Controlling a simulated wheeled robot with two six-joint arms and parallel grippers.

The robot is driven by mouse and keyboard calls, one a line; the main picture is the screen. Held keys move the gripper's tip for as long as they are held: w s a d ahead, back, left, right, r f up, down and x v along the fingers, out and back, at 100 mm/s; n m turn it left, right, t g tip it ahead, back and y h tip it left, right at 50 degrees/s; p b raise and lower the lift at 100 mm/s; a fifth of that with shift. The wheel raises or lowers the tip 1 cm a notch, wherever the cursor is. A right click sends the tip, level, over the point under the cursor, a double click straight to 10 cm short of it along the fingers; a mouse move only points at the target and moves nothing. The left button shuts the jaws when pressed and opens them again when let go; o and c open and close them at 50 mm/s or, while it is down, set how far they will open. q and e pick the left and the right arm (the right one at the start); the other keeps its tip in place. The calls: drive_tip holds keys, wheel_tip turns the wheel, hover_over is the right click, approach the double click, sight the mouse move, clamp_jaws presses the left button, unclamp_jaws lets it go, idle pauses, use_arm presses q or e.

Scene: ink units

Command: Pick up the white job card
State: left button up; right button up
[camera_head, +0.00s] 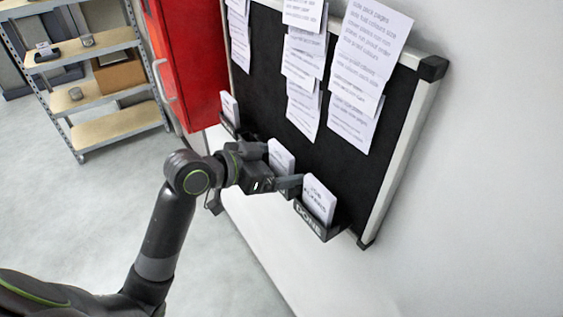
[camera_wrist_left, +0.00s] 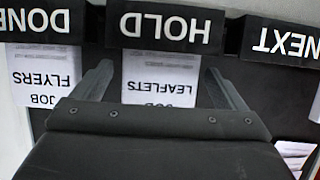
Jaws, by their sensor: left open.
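Several white job cards stand in labelled black holders along the board's lower edge. In the left wrist view, which is upside down, the middle card (camera_wrist_left: 160,88) reads LEAFLETS and sits in the HOLD holder (camera_wrist_left: 167,28). My left gripper (camera_wrist_left: 158,70) is open, with one finger on each side of this card and visible gaps to it. In the head view the left gripper (camera_head: 274,167) is at the middle card (camera_head: 281,156), partly hiding it and its holder. The FLYERS card (camera_wrist_left: 40,78) is in the DONE holder (camera_head: 308,217). My right gripper is not in view.
Another white card (camera_head: 229,108) stands at the NEXT holder (camera_wrist_left: 283,42). Printed sheets (camera_head: 367,55) hang on the black board (camera_head: 350,178) above. A red cabinet (camera_head: 190,60) and a metal shelf (camera_head: 105,92) stand at the left. The floor (camera_head: 90,200) between is clear.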

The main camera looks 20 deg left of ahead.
use_arm(q)
drive_tip(key=shift+w+d+f, duration=0.25)
drive_tip(key=shift+w, duration=0.15)
drive_tip(key=c, duration=1.1)
drive_tip(key=shift+o, duration=0.2)
